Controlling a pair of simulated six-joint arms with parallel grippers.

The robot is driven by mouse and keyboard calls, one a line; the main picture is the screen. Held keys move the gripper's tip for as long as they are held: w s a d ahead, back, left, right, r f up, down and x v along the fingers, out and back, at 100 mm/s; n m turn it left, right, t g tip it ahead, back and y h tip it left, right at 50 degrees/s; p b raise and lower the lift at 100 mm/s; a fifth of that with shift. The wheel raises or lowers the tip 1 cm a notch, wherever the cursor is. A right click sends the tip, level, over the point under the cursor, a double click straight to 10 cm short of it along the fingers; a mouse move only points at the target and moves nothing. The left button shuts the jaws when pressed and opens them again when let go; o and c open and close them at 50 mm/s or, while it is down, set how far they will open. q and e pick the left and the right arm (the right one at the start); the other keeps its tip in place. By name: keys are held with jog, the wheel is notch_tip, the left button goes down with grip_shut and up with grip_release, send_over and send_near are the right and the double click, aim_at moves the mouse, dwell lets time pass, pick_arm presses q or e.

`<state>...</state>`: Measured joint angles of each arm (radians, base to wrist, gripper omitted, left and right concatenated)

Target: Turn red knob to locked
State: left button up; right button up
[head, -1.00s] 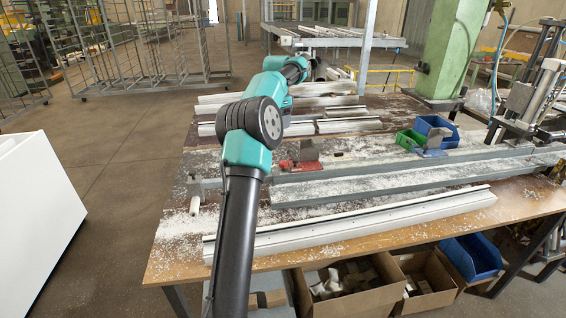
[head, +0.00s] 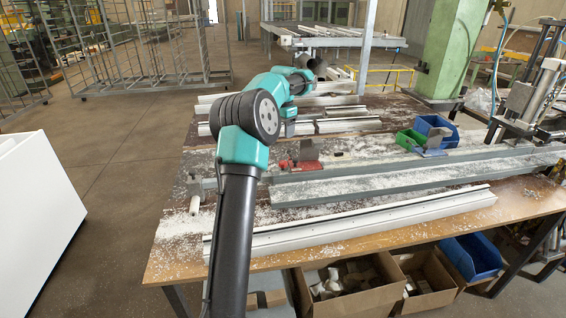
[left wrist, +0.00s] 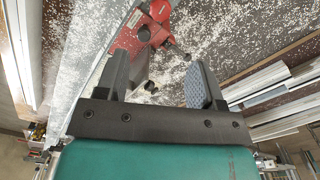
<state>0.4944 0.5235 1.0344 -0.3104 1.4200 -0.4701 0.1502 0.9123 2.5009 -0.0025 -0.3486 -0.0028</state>
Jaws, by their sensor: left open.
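A red clamp (head: 298,164) with a grey block (head: 309,150) sits on the long grey profile rail on the bench. In the left wrist view the red clamp body (left wrist: 137,36) lies just beyond my fingertips, with a bright red part (left wrist: 160,10), likely the knob, at the top edge. I cannot read the knob's setting. My left gripper (left wrist: 158,78) is open and empty, its two dark fingers apart with the clamp seen between and beyond them. In the head view my left arm reaches over the bench's left side. My right gripper is not in view.
A white profile (head: 370,219) lies along the bench's front, and more profiles (head: 340,124) lie at the back. White chips cover much of the bench. Cardboard boxes (head: 350,300) stand below.

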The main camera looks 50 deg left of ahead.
aim_at(283, 162)
pick_arm(q)
notch_tip(283, 162, down, 14)
jog(key=shift+f, duration=0.1)
dwell(0.4)
jog(key=shift+c, duration=0.2)
jog(key=c, duration=0.9)
jog(key=shift+m, duration=0.8)
jog(key=o, duration=0.9)
jog(key=shift+o, duration=0.2)
notch_tip(283, 162, up, 18)
jog(key=shift+f, duration=0.25)
